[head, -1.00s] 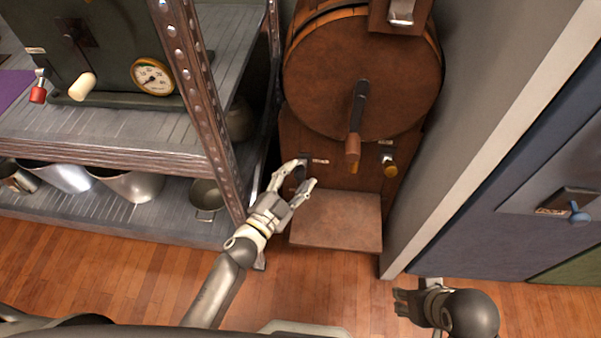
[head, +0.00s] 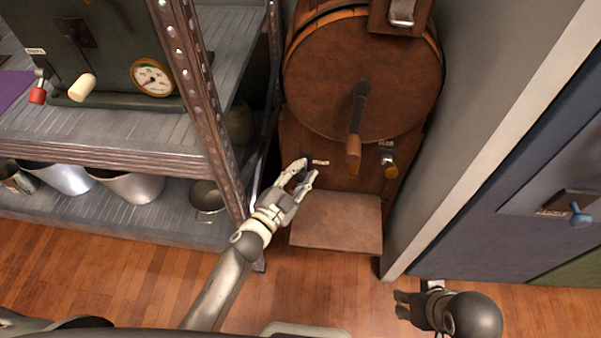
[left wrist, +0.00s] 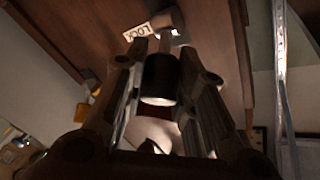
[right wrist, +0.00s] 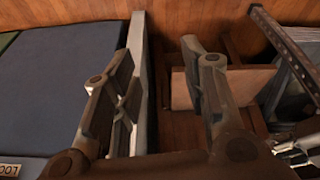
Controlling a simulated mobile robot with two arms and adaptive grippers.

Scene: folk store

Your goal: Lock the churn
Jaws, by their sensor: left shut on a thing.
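The churn (head: 350,80) is a brown wooden drum on a wooden stand, with a dark crank and wooden handle (head: 354,147) on its front. In the left wrist view a lever with a dark cylindrical knob (left wrist: 159,78) comes out of the stand beside a "LOCK" label (left wrist: 137,32). The same label (head: 320,162) shows small in the head view. My left gripper (head: 304,170) is at the left of the stand front, its fingers shut on the lever knob. My right gripper (right wrist: 155,75) is open and empty, low at the right, away from the churn.
A wooden step (head: 337,222) juts out below. A metal shelf (head: 110,152) with pots stands close on the left. A grey wall (head: 470,110) and blue cabinet (head: 510,215) bound the right. Open floor lies in front.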

